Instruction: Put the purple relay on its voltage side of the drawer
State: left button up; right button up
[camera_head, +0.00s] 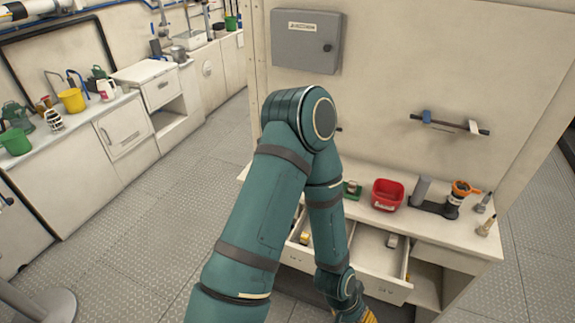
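The open drawer (372,284) juts out of the white workbench. A divider splits it into a left and a right compartment, and small labels on its front are too small to read for sure. A small yellowish block (305,238) lies in the left compartment and a small pale block (392,241) in the right one. I cannot make out a purple relay. My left arm crosses the middle of the view and hides part of the drawer and bench. Its orange-yellow end, my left gripper (369,316), is cut off by the bottom edge. My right gripper is out of view.
On the bench (440,238) stand a red bin (387,195), a small green item (352,190), a dark holder with an orange-topped device (459,192) and small tools at right. A grey box (306,42) and a rail (449,124) hang on the wall.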

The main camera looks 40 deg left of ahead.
aim_at(388, 271)
jog(key=j+u, duration=0.1)
jog(key=u, duration=0.8)
jog(key=j+u, duration=0.15)
jog(key=u, duration=0.35)
jog(key=i+u, duration=0.1)
jog(key=u, duration=0.35)
jog(key=j+u, duration=0.1)
jog(key=u, duration=0.35)
jog(key=i+u, duration=0.1)
jog(key=u, duration=0.35)
jog(key=i+j, duration=0.2)
jog(key=i, duration=0.2)
jog(key=i+z, duration=0.15)
jog(key=z, duration=0.3)
jog(key=i+z, duration=0.15)
jog(key=z, duration=0.3)
jog(key=i+z, duration=0.15)
jog(key=z, duration=0.3)
jog(key=l+z, duration=0.25)
jog(key=l, duration=0.35)
